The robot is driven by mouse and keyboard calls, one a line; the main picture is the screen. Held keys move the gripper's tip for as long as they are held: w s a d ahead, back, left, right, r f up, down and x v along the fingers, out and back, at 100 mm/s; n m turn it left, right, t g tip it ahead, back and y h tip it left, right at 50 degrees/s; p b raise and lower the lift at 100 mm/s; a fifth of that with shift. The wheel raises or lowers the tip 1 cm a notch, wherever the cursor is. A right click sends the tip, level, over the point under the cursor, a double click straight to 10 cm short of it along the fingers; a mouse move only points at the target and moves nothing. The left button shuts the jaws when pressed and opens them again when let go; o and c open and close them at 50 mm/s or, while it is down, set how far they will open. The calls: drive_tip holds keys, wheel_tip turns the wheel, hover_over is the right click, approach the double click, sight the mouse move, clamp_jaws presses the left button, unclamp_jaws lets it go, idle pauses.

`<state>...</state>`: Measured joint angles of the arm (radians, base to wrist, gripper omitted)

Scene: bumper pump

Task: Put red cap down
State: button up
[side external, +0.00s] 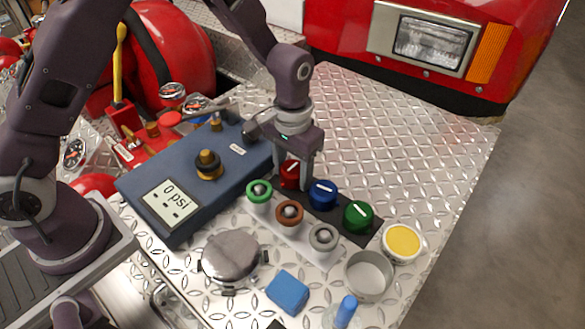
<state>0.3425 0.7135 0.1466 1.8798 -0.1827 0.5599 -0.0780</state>
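The red cap (289,174) has a white mark on top and is at the left end of a dark strip (337,216), in line with the blue cap (323,193) and the green cap (358,216). My gripper (293,178) points down over it, with its fingers on either side of the cap and apparently closed on it. The near finger hides part of the cap. I cannot tell whether the cap's underside touches the strip.
In front stands a pale block with green (259,191), brown (289,213) and grey (323,237) ringed fittings. A blue gauge box (199,205) is at left. A metal cup (368,275), yellow-topped tin (402,242), round lidded pot (230,258) and blue sponge (288,292) stand nearer. The tread plate behind right is clear.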

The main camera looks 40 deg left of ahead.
sight(293, 167)
drive_tip(key=o, duration=0.4)
drive_tip(key=shift+f, duration=0.1)
drive_tip(key=shift+a, duration=0.15)
wheel_tip(293, 167, up, 13)
drive_tip(key=s+a+r+t, duration=0.2)
drive_tip(key=s+a+r, duration=0.3)
drive_tip(key=s+r, duration=0.45)
drive_tip(key=s+a+t, duration=0.1)
drive_tip(key=s, duration=0.3)
drive_tip(key=s+a+t, duration=0.1)
drive_tip(key=s, duration=0.4)
drive_tip(key=s+a+t, duration=0.1)
drive_tip(key=s+a, duration=0.1)
drive_tip(key=s, duration=0.2)
drive_tip(key=shift+s+r+t, duration=0.2)
drive_tip(key=shift+r+t, duration=0.1)
drive_tip(key=shift+r, duration=0.05)
